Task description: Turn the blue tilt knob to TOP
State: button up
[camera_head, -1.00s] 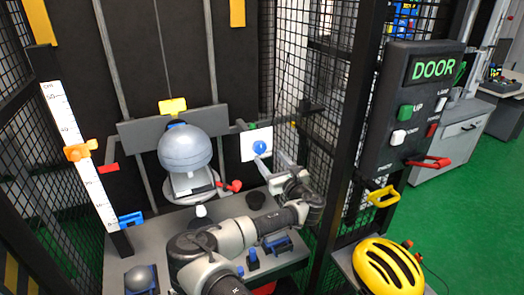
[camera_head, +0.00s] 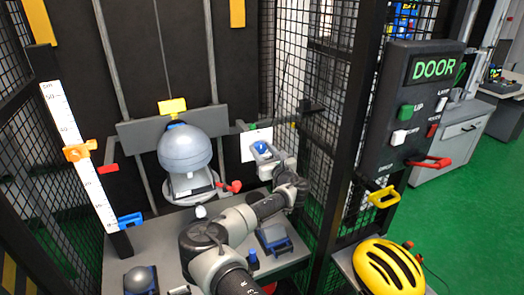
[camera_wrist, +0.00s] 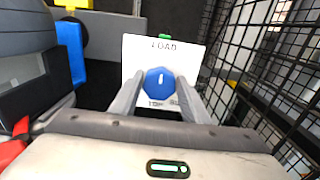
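The blue tilt knob (camera_wrist: 159,82) sits on a white plate (camera_wrist: 190,58) on the right side of the rig; in the head view the knob (camera_head: 261,146) shows between my fingers. Its white pointer line stands about upright in the wrist view, toward the word LOAD above. A partly hidden word below the knob seems to read TOP. My gripper (camera_wrist: 159,88) is open, with one finger on each side of the knob; it also shows in the head view (camera_head: 263,152). I cannot tell whether the fingers touch the knob.
A grey dome headform (camera_head: 184,148) stands left of the plate, with a red lever (camera_head: 230,187) beside it. Black mesh fencing (camera_head: 330,110) is close on the right. The DOOR panel (camera_head: 418,120) and a yellow helmet (camera_head: 388,268) are farther right.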

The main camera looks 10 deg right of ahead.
jog(key=shift+c, duration=0.7)
